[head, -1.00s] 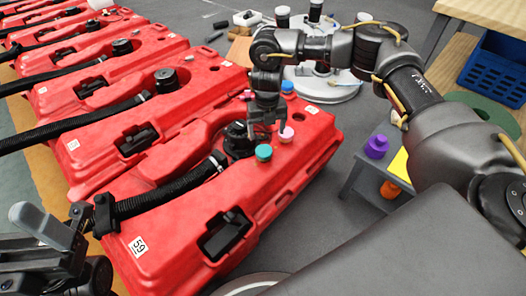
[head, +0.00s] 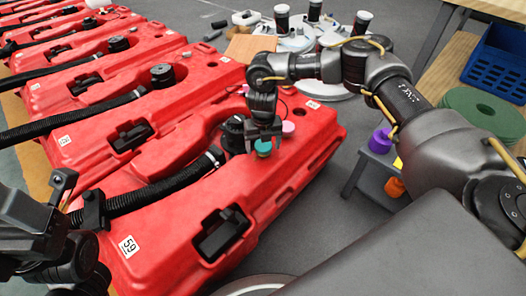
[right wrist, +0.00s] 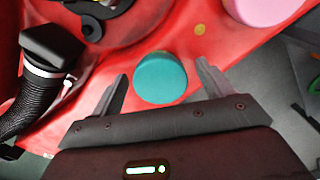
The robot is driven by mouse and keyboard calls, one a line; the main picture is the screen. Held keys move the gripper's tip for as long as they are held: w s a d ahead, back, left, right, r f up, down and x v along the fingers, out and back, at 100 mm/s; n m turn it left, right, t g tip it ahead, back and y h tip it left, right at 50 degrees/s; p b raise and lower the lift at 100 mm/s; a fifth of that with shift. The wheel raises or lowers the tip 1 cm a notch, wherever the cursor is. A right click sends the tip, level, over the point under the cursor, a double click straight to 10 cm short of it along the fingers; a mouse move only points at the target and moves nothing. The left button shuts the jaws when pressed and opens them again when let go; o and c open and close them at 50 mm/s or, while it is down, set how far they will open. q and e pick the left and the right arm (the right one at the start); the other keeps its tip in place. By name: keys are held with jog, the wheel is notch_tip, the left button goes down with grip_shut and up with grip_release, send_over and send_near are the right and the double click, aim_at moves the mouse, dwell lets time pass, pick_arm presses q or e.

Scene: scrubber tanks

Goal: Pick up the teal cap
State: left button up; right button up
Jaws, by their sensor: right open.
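In the right wrist view the round top of the teal cap (right wrist: 160,78) lies between the two spread fingers of the open right gripper (right wrist: 161,76), with a gap on each side. Nothing is held. My left gripper (head: 62,190) is partly in view at the left edge, over the tank's hose side; its jaws do not show clearly.
A pink cap (head: 288,129) sits close behind the teal cap, near my right gripper. A black hose (head: 150,195) crosses the tank to a black fitting (head: 232,135). Purple (head: 380,141) and orange (head: 395,187) pieces stand on a low stand at the right.

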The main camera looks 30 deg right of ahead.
jog(key=c, duration=1.1)
jog(key=shift+o, duration=0.2)
jog(key=shift+r, duration=0.15)
